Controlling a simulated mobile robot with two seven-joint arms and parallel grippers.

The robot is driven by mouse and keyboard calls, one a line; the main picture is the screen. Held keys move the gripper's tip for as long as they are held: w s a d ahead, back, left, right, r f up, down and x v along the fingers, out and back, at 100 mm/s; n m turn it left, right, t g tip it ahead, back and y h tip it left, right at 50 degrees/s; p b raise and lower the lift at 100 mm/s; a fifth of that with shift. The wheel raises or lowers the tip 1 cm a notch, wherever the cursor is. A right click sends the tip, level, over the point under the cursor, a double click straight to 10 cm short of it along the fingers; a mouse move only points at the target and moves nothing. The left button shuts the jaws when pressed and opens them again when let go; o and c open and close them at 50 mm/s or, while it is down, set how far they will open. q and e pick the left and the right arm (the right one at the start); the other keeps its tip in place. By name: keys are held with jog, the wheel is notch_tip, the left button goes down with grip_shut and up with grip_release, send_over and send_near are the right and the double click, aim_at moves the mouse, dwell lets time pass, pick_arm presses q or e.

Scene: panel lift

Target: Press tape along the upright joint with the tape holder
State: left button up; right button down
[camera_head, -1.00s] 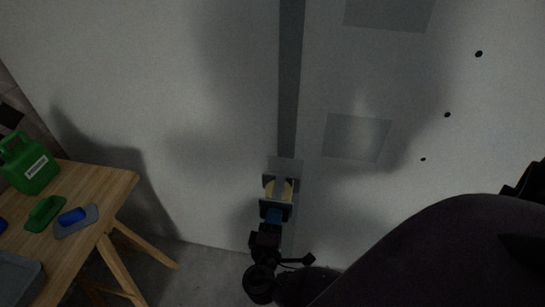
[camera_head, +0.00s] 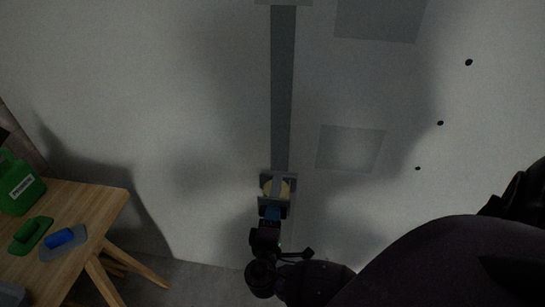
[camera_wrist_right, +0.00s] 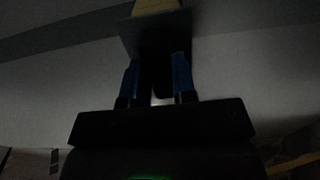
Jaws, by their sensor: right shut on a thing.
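The tape holder (camera_head: 276,189), dark with a yellowish roll, is at the low end of a dark grey upright strip on the pale wall panel. My right gripper (camera_head: 271,214) is shut on it from below. In the right wrist view the holder (camera_wrist_right: 156,30) stands between my blue fingertips (camera_wrist_right: 157,80). The strip of tape or joint (camera_head: 283,90) runs straight up from the holder. I cannot tell whether the holder touches the wall. My left gripper is not in view.
A wooden table (camera_head: 98,205) stands at the left with a green jug (camera_head: 18,187), a green-handled tool (camera_head: 31,234) and a blue-handled float (camera_head: 60,239). Grey square patches (camera_head: 350,149) and dark dots mark the wall at right.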

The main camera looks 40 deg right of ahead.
jog(key=shift+w+d, duration=0.15)
jog(key=shift+d, duration=0.05)
dwell(0.8)
jog(key=shift+w+d+p, duration=0.15)
jog(key=shift+w+p, duration=0.05)
jog(key=shift+p, duration=0.1)
dwell(0.4)
jog(key=shift+w+d, duration=0.15)
jog(key=shift+d, duration=0.1)
dwell(0.6)
jog(key=shift+r, duration=0.1)
